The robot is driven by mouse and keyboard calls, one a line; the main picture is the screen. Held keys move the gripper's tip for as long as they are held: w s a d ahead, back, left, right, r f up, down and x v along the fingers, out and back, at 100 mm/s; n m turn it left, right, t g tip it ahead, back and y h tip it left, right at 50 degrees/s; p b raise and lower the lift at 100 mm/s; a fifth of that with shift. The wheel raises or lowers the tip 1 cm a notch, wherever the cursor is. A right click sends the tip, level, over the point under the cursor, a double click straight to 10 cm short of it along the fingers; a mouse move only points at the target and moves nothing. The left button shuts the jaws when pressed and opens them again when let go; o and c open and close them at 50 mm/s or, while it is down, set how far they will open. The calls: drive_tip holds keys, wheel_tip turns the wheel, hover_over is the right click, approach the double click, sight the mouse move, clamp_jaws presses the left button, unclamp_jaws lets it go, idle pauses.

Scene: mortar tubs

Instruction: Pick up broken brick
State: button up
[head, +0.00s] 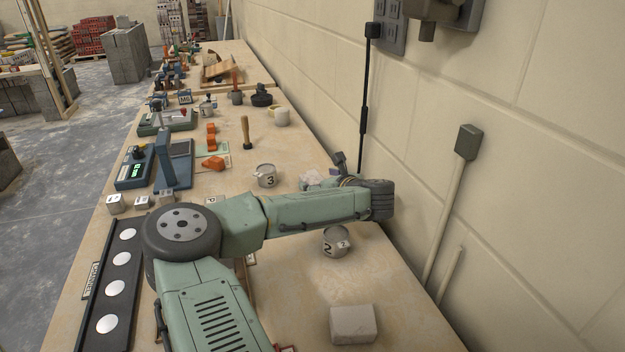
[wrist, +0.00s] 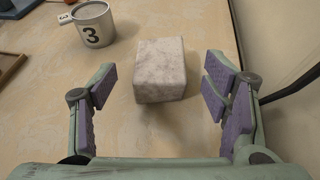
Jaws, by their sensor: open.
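A pale, mottled block (wrist: 161,70) lies on the bench in the wrist view, ahead of and between the fingers of my gripper (wrist: 159,88). I see no clear break on its visible faces. My gripper is open, with purple-padded fingers to either side and nothing held. In the head view, a whitish shape (head: 313,178) shows beyond my arm, mostly hidden. A second pale grey block (head: 354,324) lies at the near right of the bench. I cannot tell for sure which block is the broken brick.
A cup marked 3 (wrist: 93,24) stands left of the block; it also shows in the head view (head: 266,176). A cup marked 2 (head: 336,242) stands near my arm. A block wall (head: 540,150) bounds the right side. Tools crowd the bench's left and far parts.

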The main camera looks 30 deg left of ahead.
sight(315, 179)
drive_tip(key=x, duration=0.3)
drive_tip(key=shift+a+p, duration=0.15)
drive_tip(key=shift+p, duration=0.25)
drive_tip(key=c, duration=1.5)
